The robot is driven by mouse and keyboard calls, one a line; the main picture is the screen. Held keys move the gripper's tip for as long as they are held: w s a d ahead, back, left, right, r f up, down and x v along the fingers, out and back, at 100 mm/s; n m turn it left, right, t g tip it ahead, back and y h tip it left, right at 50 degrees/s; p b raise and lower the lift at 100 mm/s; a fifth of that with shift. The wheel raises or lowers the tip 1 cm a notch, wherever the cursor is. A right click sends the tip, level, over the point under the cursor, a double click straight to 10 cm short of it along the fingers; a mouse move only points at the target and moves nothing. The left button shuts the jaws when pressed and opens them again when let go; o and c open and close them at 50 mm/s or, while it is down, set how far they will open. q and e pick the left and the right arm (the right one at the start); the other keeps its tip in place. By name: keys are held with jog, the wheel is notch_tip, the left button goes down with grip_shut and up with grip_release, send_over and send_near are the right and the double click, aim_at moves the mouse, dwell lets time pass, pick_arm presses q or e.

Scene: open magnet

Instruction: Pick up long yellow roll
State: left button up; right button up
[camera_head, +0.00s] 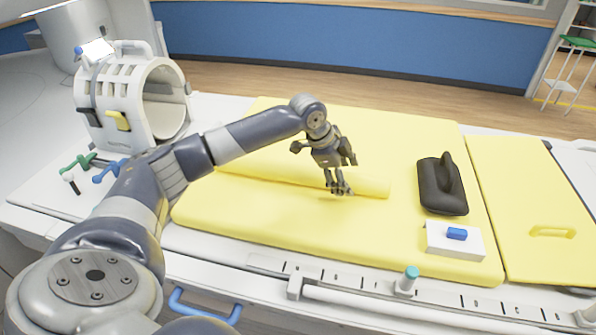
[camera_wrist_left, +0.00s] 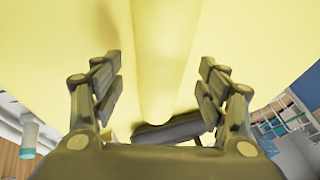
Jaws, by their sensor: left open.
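The long yellow roll (camera_head: 285,176) lies on the yellow mat (camera_head: 235,222) on the table, running left to right across its middle. My left gripper (camera_head: 341,184) is over the right part of the roll, fingers pointing down. In the left wrist view the roll (camera_wrist_left: 165,60) runs between the two spread fingers of my left gripper (camera_wrist_left: 160,85), with a gap on each side. The gripper is open and empty. Whether the fingertips touch the mat or roll cannot be told. My right gripper is not in view.
A black pad with a handle (camera_head: 442,187) lies right of the roll, with a white box with a blue top (camera_head: 455,240) in front. A white head coil (camera_head: 132,105) stands at the left. A rail (camera_head: 380,305) with a teal-capped knob (camera_head: 408,279) runs along the front edge.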

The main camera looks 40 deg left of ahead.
pick_arm(q)
jog(key=shift+x, duration=0.8)
jog(key=shift+c, duration=1.1)
jog(key=c, duration=1)
jog(key=shift+o, duration=0.2)
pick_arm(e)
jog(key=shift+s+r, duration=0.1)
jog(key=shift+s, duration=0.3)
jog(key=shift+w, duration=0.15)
